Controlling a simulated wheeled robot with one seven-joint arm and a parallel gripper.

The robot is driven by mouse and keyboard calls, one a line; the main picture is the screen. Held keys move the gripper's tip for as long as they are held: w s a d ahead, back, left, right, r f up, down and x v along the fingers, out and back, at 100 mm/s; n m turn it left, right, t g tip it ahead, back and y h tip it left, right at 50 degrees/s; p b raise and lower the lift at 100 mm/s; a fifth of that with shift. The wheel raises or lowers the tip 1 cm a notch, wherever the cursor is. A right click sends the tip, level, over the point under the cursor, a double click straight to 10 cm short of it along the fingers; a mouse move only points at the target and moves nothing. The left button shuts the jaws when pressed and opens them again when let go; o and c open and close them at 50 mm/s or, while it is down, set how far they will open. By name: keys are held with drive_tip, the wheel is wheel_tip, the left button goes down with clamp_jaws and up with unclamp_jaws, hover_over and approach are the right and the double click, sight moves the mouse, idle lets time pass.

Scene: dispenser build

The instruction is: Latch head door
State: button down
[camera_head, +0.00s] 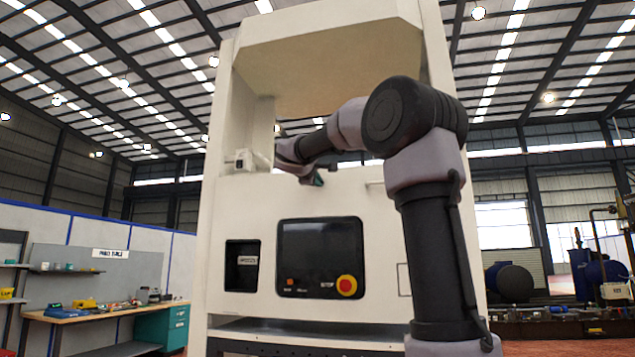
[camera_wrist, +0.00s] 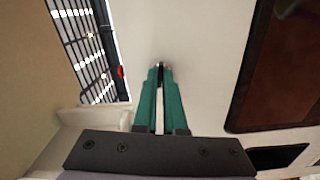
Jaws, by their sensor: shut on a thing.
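The dispenser (camera_head: 225,205) is a tall cream cabinet with an open recess (camera_head: 335,85) in its upper part. I cannot tell for certain which panel is the head door, and no latch shows clearly. My gripper (camera_head: 318,180) is at the lower edge of the recess, partly hidden by my own arm. In the wrist view my gripper's teal fingers (camera_wrist: 160,72) are close together, shut on a small dark and silvery part (camera_wrist: 160,66) at their tips, in front of a plain cream surface (camera_wrist: 195,50). Most of that part is hidden between the fingers.
Below the recess are a dark screen (camera_head: 318,250), a red stop button (camera_head: 346,285) and a dark slot (camera_head: 242,275). A small white fitting (camera_head: 243,160) sits at the recess's left. A workbench (camera_head: 105,311) stands far left, clear of the arm.

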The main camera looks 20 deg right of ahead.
drive_tip(key=shift+m, duration=7.9)
drive_tip(key=c, duration=1)
unclamp_jaws()
drive_tip(key=v, duration=1.1)
